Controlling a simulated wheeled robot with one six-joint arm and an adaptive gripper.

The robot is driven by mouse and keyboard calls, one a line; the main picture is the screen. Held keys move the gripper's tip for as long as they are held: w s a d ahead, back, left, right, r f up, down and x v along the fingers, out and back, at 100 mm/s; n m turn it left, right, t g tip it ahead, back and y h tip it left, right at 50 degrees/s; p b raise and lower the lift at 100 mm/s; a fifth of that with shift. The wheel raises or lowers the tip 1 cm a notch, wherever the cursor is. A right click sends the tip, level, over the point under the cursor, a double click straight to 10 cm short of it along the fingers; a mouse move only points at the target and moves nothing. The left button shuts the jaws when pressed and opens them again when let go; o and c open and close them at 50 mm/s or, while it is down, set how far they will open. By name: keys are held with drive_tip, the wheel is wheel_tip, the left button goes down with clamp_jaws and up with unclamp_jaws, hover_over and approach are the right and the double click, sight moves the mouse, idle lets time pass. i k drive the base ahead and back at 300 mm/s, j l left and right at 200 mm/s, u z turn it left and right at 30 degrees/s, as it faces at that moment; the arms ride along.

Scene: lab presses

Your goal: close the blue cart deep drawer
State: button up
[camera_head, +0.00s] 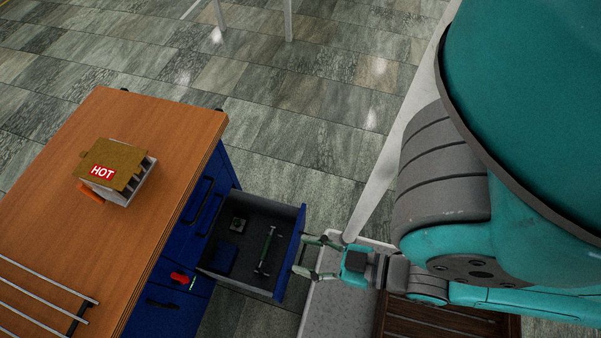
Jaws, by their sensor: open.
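The blue cart (166,284) stands at the left under a wooden top. Its deep drawer (291,254) is pulled out to the right, with the grey inside showing. A green-and-silver bar tool, a small dark green-topped block (238,223) and a blue block (222,258) lie inside. My gripper (304,258) is open at the outer side of the drawer front, its fingers pointing left at it. I cannot tell whether the fingertips touch the front.
A red item (180,277) is at the cart's side below the drawer. Tiled floor (290,120) is clear behind.

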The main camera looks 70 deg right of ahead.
sight(289, 220)
drive_tip(key=k+l, duration=0.15)
drive_tip(key=k, duration=0.4)
drive_tip(key=k+l, duration=0.15)
drive_tip(key=k, duration=0.4)
drive_tip(key=k+l, duration=0.15)
drive_tip(key=k, duration=0.4)
drive_tip(key=i+l+u, duration=0.1)
drive_tip(key=i+u, duration=0.15)
drive_tip(key=i+l+u, duration=0.15)
drive_tip(key=i+u, duration=0.15)
drive_tip(key=i, duration=0.1)
